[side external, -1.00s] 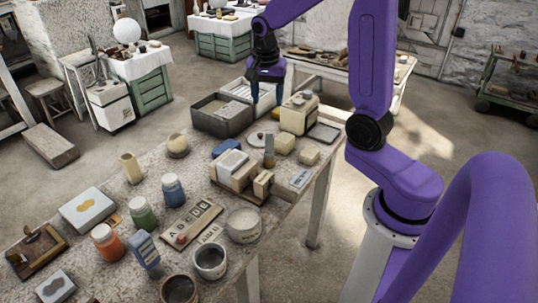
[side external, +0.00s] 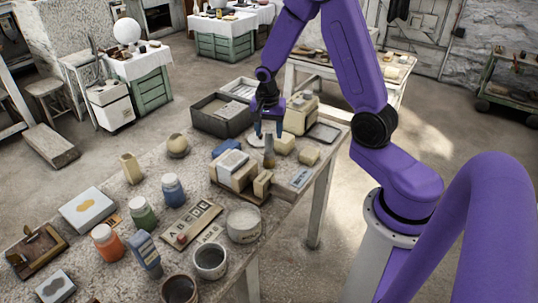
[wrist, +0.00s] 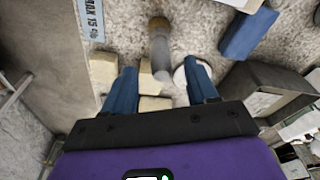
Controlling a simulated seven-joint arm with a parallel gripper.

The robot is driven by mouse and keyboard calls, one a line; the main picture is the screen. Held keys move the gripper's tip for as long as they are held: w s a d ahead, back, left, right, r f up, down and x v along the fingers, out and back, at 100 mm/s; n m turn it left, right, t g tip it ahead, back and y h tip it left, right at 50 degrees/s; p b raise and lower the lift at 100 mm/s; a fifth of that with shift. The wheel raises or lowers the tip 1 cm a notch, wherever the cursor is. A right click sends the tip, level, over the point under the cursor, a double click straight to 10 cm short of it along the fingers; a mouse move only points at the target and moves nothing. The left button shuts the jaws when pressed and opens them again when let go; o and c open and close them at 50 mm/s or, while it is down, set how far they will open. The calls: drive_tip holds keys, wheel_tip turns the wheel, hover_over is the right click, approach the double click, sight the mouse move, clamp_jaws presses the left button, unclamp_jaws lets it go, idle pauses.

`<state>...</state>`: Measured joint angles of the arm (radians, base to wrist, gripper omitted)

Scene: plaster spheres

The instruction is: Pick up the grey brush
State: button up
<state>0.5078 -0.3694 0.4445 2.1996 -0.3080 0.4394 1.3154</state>
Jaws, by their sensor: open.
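In the wrist view the fingers (wrist: 162,82) lie to either side of the line of the brush, whose brown end is farther up the picture. Whether the fingertips overlap the brush in height I cannot tell.
Pale blocks (side external: 284,144) and a white round lid (side external: 257,140) are close to the brush. A wooden holder of blocks (side external: 238,173) stands in front. A beige canister (side external: 299,114) and a dark open box (side external: 221,115) stand behind.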

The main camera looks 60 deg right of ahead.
sight(269, 149)
drive_tip(key=shift+w+d+f, duration=0.15)
drive_tip(key=shift+d+f, duration=0.1)
drive_tip(key=shift+f, duration=0.8)
drive_tip(key=shift+w+d+f, duration=0.1)
drive_tip(key=shift+d+f, duration=0.1)
drive_tip(key=shift+f, duration=0.8)
drive_tip(key=shift+c, duration=0.3)
clamp_jaws()
